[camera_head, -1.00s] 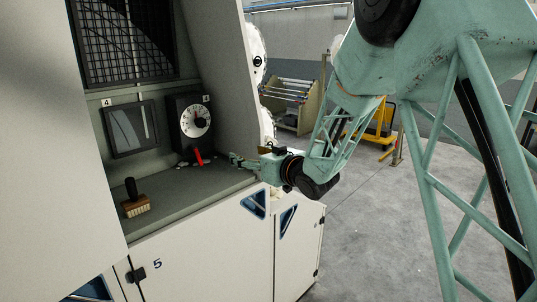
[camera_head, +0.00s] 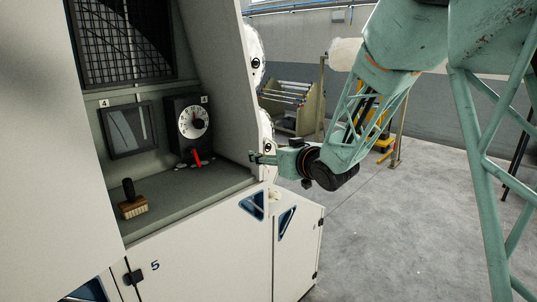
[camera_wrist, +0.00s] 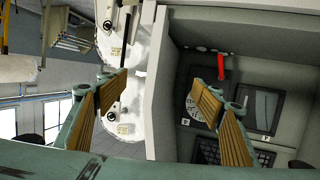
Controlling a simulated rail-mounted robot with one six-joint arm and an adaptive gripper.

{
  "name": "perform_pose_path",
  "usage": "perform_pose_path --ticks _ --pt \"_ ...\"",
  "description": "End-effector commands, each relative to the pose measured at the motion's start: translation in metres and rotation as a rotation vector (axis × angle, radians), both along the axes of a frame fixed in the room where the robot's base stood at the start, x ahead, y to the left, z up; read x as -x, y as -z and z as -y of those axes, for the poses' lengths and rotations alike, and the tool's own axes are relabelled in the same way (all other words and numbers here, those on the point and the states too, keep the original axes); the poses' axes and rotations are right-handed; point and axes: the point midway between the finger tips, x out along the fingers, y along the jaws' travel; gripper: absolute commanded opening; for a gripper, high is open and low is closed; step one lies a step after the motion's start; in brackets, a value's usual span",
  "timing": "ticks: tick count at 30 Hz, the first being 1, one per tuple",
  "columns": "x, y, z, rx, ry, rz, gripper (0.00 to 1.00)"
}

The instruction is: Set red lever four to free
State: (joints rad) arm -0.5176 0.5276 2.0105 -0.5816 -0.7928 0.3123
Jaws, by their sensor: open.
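The red lever (camera_head: 197,158) sits below a dark box with a round white dial (camera_head: 193,122), under a plate marked 4, in the machine's recess. It points down and slightly right in the head view. The red lever also shows in the wrist view (camera_wrist: 221,67), upside down, beyond the right finger. My gripper (camera_head: 254,158) is open and empty, at the right edge of the recess, to the right of the lever and apart from it. In the wrist view my gripper's two fingers (camera_wrist: 165,98) are spread wide.
A grey shelf (camera_head: 180,203) runs below the lever, with a wooden brush (camera_head: 132,205) on it. A dark screen (camera_head: 128,129) is left of the dial. The recess's right side wall (camera_head: 222,75) stands close to my gripper. Open floor (camera_head: 400,230) lies to the right.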

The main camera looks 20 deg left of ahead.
Motion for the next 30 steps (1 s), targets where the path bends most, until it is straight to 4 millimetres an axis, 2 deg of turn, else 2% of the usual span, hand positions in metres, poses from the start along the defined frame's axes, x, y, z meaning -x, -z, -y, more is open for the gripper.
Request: perform_pose_path --ticks 5,10,14,18,30 --pt "0.000 0.000 0.000 0.000 0.000 0.000 0.61" --pt "0.001 0.002 -0.003 0.000 -0.006 0.005 0.45" --pt "0.004 0.008 -0.014 -0.004 -0.029 0.023 0.34" --pt "0.010 0.020 -0.037 -0.012 -0.077 0.065 0.23" --pt "0.051 0.065 -0.124 -0.071 -0.265 0.246 0.23"
